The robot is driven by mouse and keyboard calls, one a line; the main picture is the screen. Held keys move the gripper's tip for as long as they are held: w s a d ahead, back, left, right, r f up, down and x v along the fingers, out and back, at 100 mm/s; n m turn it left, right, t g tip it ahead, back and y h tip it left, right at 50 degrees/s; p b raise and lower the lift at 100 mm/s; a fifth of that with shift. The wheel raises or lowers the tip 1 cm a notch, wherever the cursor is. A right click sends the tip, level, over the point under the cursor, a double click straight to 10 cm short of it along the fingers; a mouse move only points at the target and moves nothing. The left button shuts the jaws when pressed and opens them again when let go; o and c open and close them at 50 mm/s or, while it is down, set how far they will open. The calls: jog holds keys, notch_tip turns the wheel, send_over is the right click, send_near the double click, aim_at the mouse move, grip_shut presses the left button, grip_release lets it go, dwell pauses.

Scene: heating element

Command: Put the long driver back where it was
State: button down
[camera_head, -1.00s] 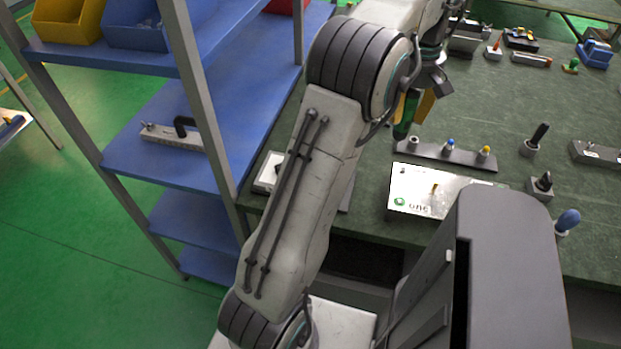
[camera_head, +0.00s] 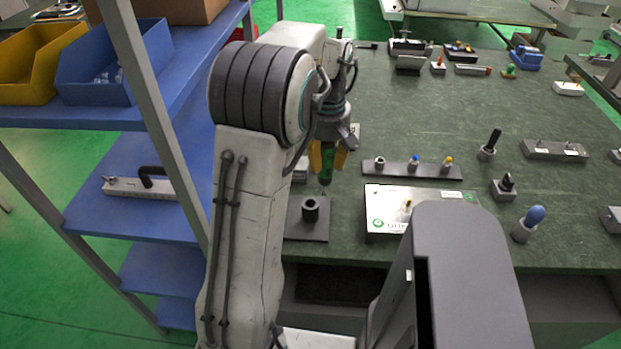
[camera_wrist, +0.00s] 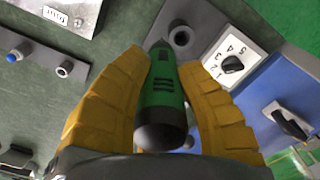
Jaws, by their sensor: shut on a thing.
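The long driver, with a green and black handle (camera_wrist: 160,95), is held between the yellow fingers of my gripper (camera_wrist: 163,68). In the head view the driver (camera_head: 327,163) hangs roughly upright, handle up, with a thin shaft below it. My gripper (camera_head: 329,150) is shut on the handle. A black ring-shaped holder (camera_head: 310,209) stands on a dark plate (camera_head: 307,230) at the bench's near left. The driver is above and slightly behind this holder, apart from it. In the wrist view the holder (camera_wrist: 181,38) shows just beyond the driver's far end; its opening looks empty.
A rack with several small bits (camera_head: 418,168) and a white box (camera_head: 385,222) lie right of the holder. A numbered dial panel (camera_wrist: 236,58) is beside the holder. Blue shelving (camera_head: 130,228) stands left.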

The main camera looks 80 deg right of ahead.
jog(key=w+a+f+p, duration=0.1)
jog(key=w+f+p, duration=0.2)
jog(key=f+p, duration=0.3)
jog(key=shift+w+a, duration=0.15)
jog(key=shift+a, duration=0.1)
dwell(0.4)
jog(key=shift+f, duration=0.2)
jog(key=c, duration=1)
grip_release()
jog(key=shift+r, duration=0.1)
jog(key=shift+a+r+b, duration=0.1)
jog(key=shift+r+b, duration=3.2)
jog(key=shift+r, duration=2.8)
